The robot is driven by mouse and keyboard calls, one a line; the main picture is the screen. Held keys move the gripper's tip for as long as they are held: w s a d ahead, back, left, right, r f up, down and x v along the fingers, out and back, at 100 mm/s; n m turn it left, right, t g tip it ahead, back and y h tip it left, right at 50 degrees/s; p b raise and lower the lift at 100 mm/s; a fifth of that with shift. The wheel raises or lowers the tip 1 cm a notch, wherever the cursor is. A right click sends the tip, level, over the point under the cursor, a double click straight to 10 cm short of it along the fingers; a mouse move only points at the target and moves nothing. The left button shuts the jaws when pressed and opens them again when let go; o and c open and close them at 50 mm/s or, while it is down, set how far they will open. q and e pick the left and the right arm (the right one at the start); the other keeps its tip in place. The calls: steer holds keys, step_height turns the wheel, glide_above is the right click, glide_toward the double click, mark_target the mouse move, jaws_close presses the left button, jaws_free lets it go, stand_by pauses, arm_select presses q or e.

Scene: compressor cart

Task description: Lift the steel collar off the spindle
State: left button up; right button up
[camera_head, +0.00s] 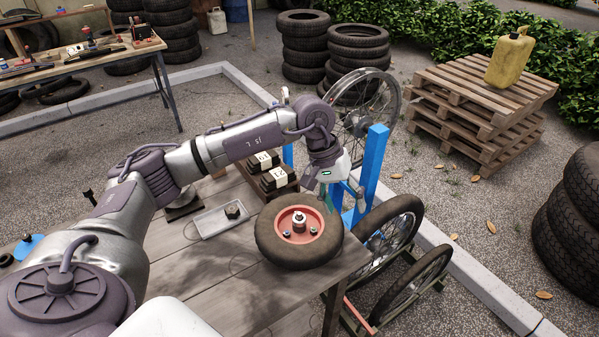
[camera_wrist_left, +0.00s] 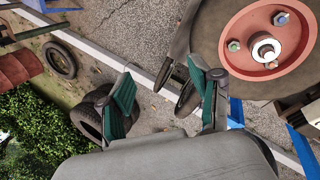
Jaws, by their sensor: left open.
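The steel collar (camera_head: 299,222) is a small bright ring at the centre of the red hub (camera_head: 284,232) of a black-tyred wheel lying flat on the wooden table. It also shows in the left wrist view (camera_wrist_left: 266,50), with a bolt on either side in the hub. The spindle is hard to tell apart inside it. My left gripper (camera_head: 327,196) is above the wheel's far right side, apart from the collar. In the left wrist view its green-padded fingers (camera_wrist_left: 165,92) are spread and empty, with the collar off to their right. My right gripper is not in view.
A grey tray (camera_head: 205,225) with a dark nut lies left of the wheel. Numbered black blocks (camera_head: 272,176) sit behind it. A blue stand (camera_head: 374,160) with spoked wheels stands beyond the table's right edge. Pallets (camera_head: 470,110) and tyre stacks are farther off.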

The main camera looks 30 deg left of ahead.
mark_target(299, 213)
arm_select(q)
steer(key=a+r+m+y, duration=0.1)
steer(key=a+y, duration=0.1)
steer(key=a, duration=0.4)
steer(key=a+r+y, duration=0.2)
steer(key=a+y, duration=0.1)
steer(key=a, duration=0.2)
steer(key=shift+m+g, duration=0.3)
steer(key=f+p, duration=0.2)
steer(key=f, duration=1.2)
steer(key=shift+a+p, duration=0.2)
steer(key=shift+p, duration=0.15)
jaws_close()
